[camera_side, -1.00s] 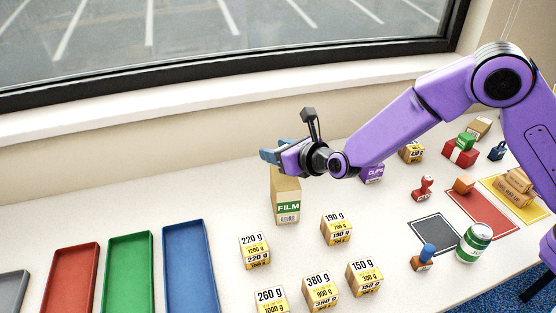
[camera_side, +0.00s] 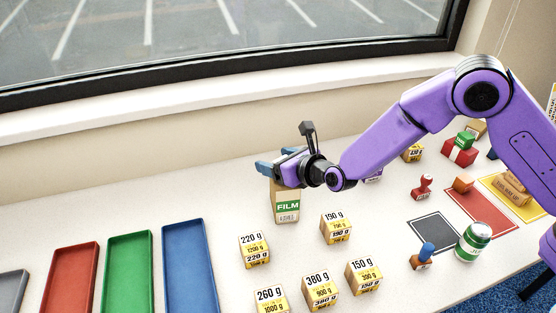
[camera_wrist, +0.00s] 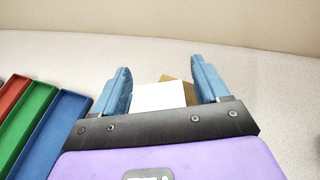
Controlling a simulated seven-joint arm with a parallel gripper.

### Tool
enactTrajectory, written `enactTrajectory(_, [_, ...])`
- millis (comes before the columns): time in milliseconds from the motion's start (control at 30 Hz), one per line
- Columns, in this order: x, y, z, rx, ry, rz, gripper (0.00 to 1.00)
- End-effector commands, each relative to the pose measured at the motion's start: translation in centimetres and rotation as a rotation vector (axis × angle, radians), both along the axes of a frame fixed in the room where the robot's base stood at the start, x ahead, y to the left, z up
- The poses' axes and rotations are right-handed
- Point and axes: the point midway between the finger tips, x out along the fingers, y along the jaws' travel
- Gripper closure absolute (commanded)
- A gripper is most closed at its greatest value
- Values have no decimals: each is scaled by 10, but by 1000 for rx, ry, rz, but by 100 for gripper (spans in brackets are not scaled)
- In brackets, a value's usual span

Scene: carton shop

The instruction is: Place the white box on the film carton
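The film carton (camera_side: 287,207) is a tall tan box with a green FILM label, standing upright on the table. In the side view my gripper (camera_side: 275,164) is at its top, fingers pointing left. In the wrist view the white box (camera_wrist: 159,97) lies between my gripper's two blue fingers (camera_wrist: 162,90), with the carton's tan top (camera_wrist: 190,93) showing behind and right of it. The fingers stand wide apart, with a gap at the box's right side. The white box is hidden in the side view, so its contact with the carton cannot be seen.
Red (camera_side: 70,275), green (camera_side: 128,270) and blue (camera_side: 188,265) trays lie left. Several weight-marked boxes (camera_side: 337,228) stand in front of the carton. Stamps, a green can (camera_side: 473,243) and coloured mats (camera_side: 432,234) are right. The table behind the trays is clear.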

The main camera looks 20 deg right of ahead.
Motion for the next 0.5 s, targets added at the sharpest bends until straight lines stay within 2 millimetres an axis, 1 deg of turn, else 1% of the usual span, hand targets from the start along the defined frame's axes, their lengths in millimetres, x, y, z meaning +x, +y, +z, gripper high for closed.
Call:
enactTrajectory(133, [-1, 0, 4, 0, 0, 1, 26])
enactTrajectory(233, [-9, -3, 8, 0, 0, 1, 26])
enactTrajectory(367, [-26, -11, 15, 0, 0, 1, 26])
enactTrajectory(500, [-48, -19, 25, -1, 0, 3, 26])
